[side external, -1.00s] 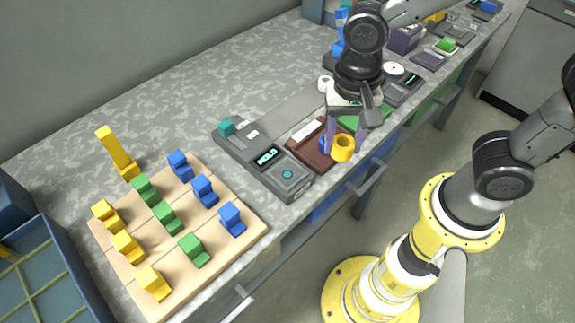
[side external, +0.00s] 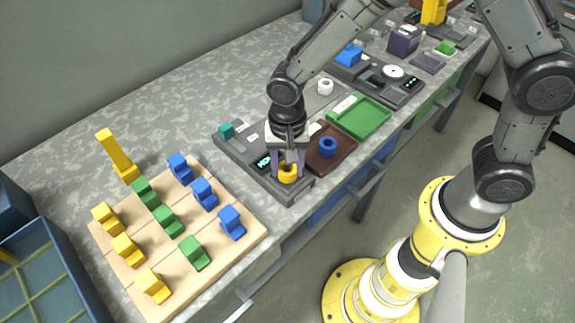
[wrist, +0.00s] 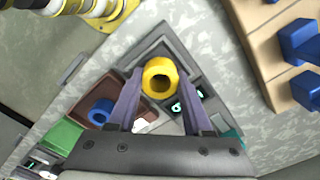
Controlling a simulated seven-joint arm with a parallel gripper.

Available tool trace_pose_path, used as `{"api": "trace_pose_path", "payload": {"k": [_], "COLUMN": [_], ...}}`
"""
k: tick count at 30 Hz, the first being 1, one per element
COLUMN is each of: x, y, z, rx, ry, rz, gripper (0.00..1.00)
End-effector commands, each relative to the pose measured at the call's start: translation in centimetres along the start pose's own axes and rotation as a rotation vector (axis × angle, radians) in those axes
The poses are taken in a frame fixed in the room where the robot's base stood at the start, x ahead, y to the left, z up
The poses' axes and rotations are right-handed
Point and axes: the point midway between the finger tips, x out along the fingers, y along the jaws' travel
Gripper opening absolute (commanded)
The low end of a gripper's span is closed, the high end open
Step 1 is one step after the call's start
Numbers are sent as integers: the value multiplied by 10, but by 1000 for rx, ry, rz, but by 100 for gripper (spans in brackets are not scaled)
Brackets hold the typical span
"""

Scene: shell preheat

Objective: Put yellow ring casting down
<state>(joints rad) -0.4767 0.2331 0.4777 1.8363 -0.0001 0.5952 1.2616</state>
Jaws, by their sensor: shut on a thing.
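The yellow ring casting (side external: 288,176) is between the fingertips of my gripper (side external: 288,167), which is shut on it. It is at the front end of a long grey instrument (side external: 240,147) with a lit display. I cannot tell whether the ring touches the instrument's plate or hangs just above it. In the wrist view, the yellow ring (wrist: 160,66) shows its open hole between the purple fingers. The fingers and the ring hide most of the plate beneath.
A brown tray (side external: 341,159) holding a blue ring (side external: 328,146) is just right of the instrument. Beyond are a green tray (side external: 360,117) and a white ring (side external: 325,86). A wooden board (side external: 145,224) with coloured blocks is to the left. The table's rear left is clear.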

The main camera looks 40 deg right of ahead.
Motion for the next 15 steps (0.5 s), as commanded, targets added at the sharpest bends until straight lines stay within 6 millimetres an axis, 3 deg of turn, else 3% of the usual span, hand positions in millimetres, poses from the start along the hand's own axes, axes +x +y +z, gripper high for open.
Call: {"api": "trace_pose_path", "payload": {"k": [13,14,15], "x": [7,7,6], "y": [0,0,0], "z": [0,0,0], "rx": [0,0,0], "ry": [0,0,0], "rz": [0,0,0], "gripper": [0,54,61]}}
